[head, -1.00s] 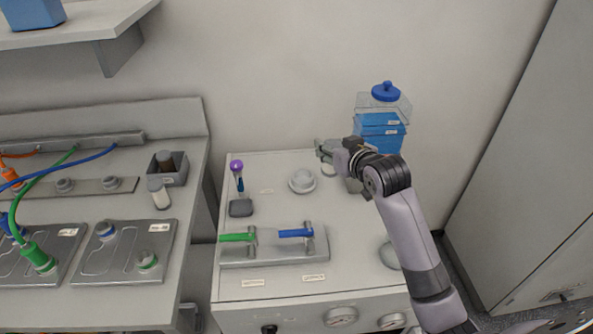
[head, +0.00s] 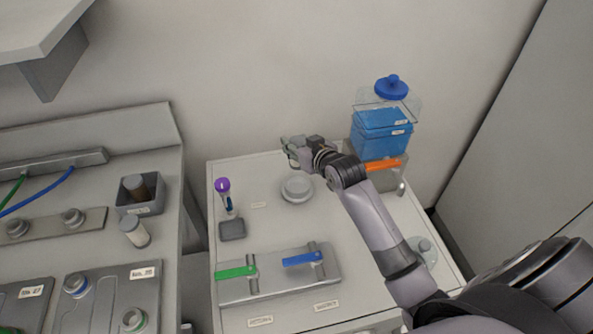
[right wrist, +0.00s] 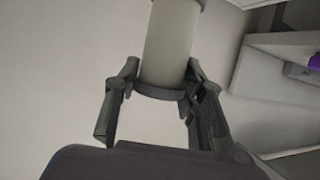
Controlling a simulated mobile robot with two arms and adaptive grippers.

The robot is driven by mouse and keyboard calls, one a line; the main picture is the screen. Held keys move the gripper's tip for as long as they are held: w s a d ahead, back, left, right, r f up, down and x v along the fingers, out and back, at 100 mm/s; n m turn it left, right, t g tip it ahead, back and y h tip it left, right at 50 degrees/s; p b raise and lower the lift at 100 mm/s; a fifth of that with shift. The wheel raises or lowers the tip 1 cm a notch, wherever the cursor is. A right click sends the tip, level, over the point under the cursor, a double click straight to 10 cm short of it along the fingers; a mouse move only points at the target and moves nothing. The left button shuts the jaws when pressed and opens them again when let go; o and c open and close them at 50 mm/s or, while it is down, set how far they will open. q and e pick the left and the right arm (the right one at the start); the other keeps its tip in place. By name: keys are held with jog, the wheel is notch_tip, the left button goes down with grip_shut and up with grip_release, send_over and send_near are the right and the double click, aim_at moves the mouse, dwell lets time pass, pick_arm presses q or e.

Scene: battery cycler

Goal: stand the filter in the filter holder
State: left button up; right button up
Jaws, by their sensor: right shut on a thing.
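The filter (right wrist: 168,45), a pale grey cylinder with dark end bands, is between the fingers of my right gripper (right wrist: 155,105) in the right wrist view. The fingers are shut on its lower dark band. In the head view my right gripper (head: 290,150) is near the wall, beyond a round pale grey cup-like fitting (head: 297,189) on the cabinet top, which looks like the filter holder. The gripper is apart from this fitting, and the filter cannot be made out clearly there. My left gripper is out of view.
Left of the fitting stands a purple-capped tube (head: 224,195). In front is a plate with a green lever (head: 236,272) and a blue lever (head: 303,258). The wall is close behind.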

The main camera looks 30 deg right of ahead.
notch_tip(320, 180, down, 11)
jog(key=shift+r, duration=0.1)
dwell(0.3)
jog(key=shift+f, duration=0.25)
jog(key=o, duration=1.1)
jog(key=shift+o, duration=0.2)
jog(key=shift+r, duration=0.2)
jog(key=v, duration=1.2)
